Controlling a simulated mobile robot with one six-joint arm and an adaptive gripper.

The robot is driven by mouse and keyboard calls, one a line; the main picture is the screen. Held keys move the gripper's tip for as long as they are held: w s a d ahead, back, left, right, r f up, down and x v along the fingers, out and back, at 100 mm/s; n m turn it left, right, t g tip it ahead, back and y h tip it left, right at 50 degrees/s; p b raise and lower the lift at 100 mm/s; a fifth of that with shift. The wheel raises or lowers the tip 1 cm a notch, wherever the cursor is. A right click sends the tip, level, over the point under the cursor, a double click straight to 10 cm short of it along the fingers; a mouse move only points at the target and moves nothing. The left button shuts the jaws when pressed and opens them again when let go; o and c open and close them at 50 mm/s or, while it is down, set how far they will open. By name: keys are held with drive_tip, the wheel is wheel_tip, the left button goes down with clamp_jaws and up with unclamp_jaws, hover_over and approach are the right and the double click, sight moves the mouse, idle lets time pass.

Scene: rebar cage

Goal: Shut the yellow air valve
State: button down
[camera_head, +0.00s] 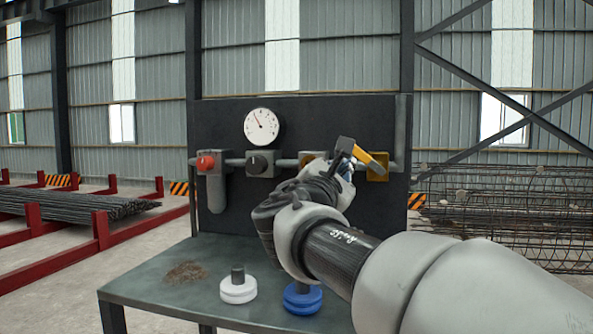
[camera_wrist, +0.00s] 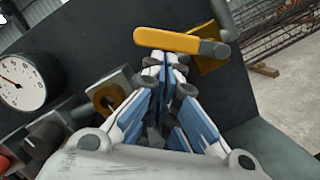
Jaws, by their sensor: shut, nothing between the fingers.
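The yellow air valve has a lever handle (camera_head: 371,159) that slants down to the right in the head view, by its yellow body (camera_head: 379,174) on the pipe at the panel's right. In the wrist view the yellow lever (camera_wrist: 168,41) lies across the top, with its grey pivot end at the right over the yellow body (camera_wrist: 207,54). My gripper (camera_wrist: 167,63) is shut and empty, its fingertips just below the lever's middle. I cannot tell whether they touch it. In the head view my own arm hides most of the gripper.
The dark panel (camera_head: 225,120) carries a pressure gauge (camera_head: 261,125), a red knob (camera_head: 206,162), a black knob (camera_head: 257,163) and another yellow fitting (camera_wrist: 106,97). On the bench (camera_head: 150,287) below stand a white knobbed piece (camera_head: 238,291) and a blue one (camera_head: 302,300).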

drive_tip(key=shift+r+m+g, duration=0.3)
drive_tip(key=shift+r+m, duration=0.15)
drive_tip(key=shift+m, duration=0.45)
drive_tip(key=shift+s+d+r+m+g+b, duration=0.15)
drive_tip(key=shift+d+r+m+g, duration=0.4)
drive_tip(key=shift+m, duration=0.9)
drive_tip(key=shift+s+d+r+m+g+b, duration=0.1)
drive_tip(key=shift+d+r+m+g, duration=0.15)
drive_tip(key=shift+r+m, duration=0.85)
drive_tip(key=shift+s+d+r+m+g+b, duration=0.15)
drive_tip(key=shift+d+r+m+g, duration=0.25)
drive_tip(key=shift+m, duration=1.35)
drive_tip(key=shift+d+r+m, duration=0.1)
drive_tip(key=shift+d+m, duration=0.05)
drive_tip(key=shift+m, duration=0.15)
